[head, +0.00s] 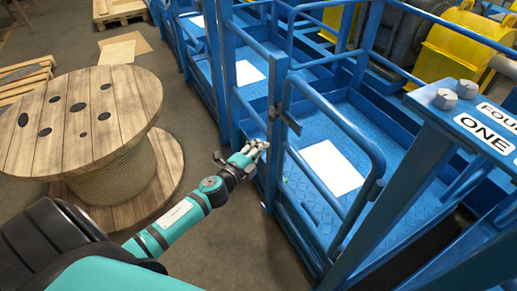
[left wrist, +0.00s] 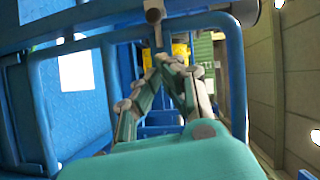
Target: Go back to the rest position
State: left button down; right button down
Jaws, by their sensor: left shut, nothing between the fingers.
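My left gripper (head: 256,149) shows in the head view at the end of the teal arm that comes in from the lower left. It is beside the blue gate post, near the latch on the railing. In the left wrist view the two fingers of the left gripper (left wrist: 170,62) meet at their tips, with nothing seen between them. The blue gate (head: 333,120) stands to the right of the gripper; its rails also show around the fingers in the left wrist view (left wrist: 237,75). I cannot tell whether the fingers touch the railing. My right gripper does not show.
A large wooden cable reel (head: 120,110) stands on the floor at the left. A blue platform with a white sheet (head: 331,168) lies behind the gate. A labelled blue panel with bolts (head: 480,115) is at the right. Bare floor (head: 235,235) lies between the reel and the gate.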

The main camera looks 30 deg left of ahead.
pick_arm(q)
jog(key=shift+s+a, duration=0.1)
jog(key=shift+s, duration=0.1)
dwell(0.4)
jog(key=s+f+n+g+y, duration=0.1)
jog(key=s+f+n+g, duration=0.2)
jog(key=s+f, duration=0.55)
jog(key=s+f+n+g, duration=0.2)
jog(key=s+f+n, duration=0.1)
jog(key=f, duration=1)
jog(key=s+f+n+g+y, duration=0.1)
jog(key=s+f+n+g, duration=0.2)
jog(key=s+f, duration=0.55)
jog(key=s+d+f+n+g, duration=0.2)
jog(key=s+f, duration=0.3)
jog(key=s, duration=0.4)
jog(key=s+d+f+n+g+h, duration=0.1)
jog(key=s+d+f+n+g, duration=0.1)
jog(key=s+f, duration=0.4)
jog(key=s+d+f+n+g, duration=0.1)
jog(key=s+d+f+g, duration=0.2)
jog(key=s, duration=1)
notch_tip(320, 180, down, 3)
jog(key=shift+s+d+f+n+g, duration=0.1)
jog(key=shift+s+d+n+g, duration=0.25)
jog(key=shift+d, duration=0.4)
jog(key=shift+w, duration=0.15)
